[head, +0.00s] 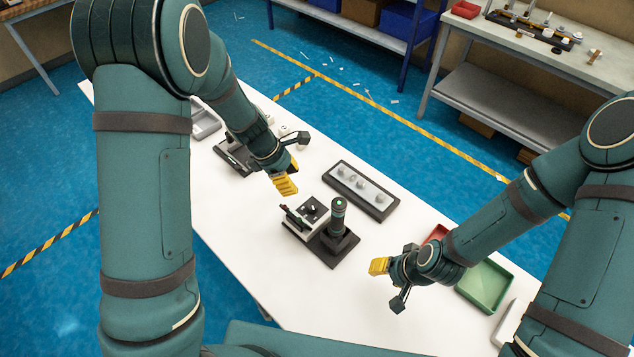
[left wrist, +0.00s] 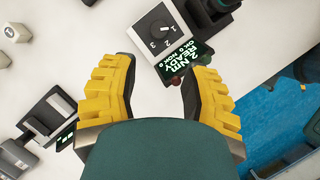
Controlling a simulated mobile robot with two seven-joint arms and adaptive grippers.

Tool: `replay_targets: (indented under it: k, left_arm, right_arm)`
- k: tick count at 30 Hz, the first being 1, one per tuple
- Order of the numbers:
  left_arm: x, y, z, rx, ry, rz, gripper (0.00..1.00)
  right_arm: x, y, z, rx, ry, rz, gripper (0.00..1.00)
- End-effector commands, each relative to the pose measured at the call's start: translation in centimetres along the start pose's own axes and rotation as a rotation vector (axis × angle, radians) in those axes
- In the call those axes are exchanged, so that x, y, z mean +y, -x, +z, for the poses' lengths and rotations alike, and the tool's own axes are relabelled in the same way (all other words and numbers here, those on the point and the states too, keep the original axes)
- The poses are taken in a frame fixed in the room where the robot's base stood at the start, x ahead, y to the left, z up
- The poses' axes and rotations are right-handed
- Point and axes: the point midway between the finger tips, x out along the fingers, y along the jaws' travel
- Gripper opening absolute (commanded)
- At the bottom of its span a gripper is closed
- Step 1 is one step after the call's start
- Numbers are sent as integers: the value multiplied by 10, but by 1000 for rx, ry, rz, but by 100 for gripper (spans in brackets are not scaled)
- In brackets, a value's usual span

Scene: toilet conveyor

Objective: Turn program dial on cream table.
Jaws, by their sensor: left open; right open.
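The program dial (left wrist: 158,30) is a round black knob on a white control box, with white numerals beside it, in the left wrist view. A dark screen (left wrist: 190,55) with green text sits next to it. In the head view the control box (head: 299,224) stands mid-table on a dark base. My left gripper (head: 286,183) is open and empty above the cream table (head: 240,218), behind and left of the box. Its yellow fingers (left wrist: 155,95) are spread below the dial in the wrist view, apart from it. My right gripper (head: 384,278) is open and empty, right of the box.
A dark cylindrical tool (head: 338,216) stands upright beside the box. A tray with several round parts (head: 361,190) lies behind it. A green bin (head: 485,286) and a red bin (head: 437,233) are at right. Another dark device (head: 234,156) sits at the left. The front table area is clear.

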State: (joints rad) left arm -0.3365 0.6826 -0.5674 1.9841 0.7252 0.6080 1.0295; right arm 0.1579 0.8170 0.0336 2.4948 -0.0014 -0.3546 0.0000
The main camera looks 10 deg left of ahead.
Motion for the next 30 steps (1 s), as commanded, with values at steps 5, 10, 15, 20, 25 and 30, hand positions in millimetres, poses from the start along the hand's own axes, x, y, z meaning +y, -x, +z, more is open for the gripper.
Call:
replay_targets:
  k: [5,10,15,20,25,30]
  left_arm:
    - [0,-9,0,-1,6,-1,46]
    - [0,-36,-1,0,6,-3,46]
    - [0,-71,0,0,6,-2,46]
    - [0,-100,0,-1,4,-2,46]
    - [0,-124,0,-1,4,-1,46]
    - [0,-135,0,-1,4,1,46]
  right_arm:
    - [0,0,0,-1,0,0,47]
    - [0,0,0,-1,0,0,47]
    - [0,0,0,-1,0,0,47]
    - [0,0,0,0,0,0,47]
    - [0,1,0,0,0,0,47]
    - [-1,1,0,0,0,0,47]
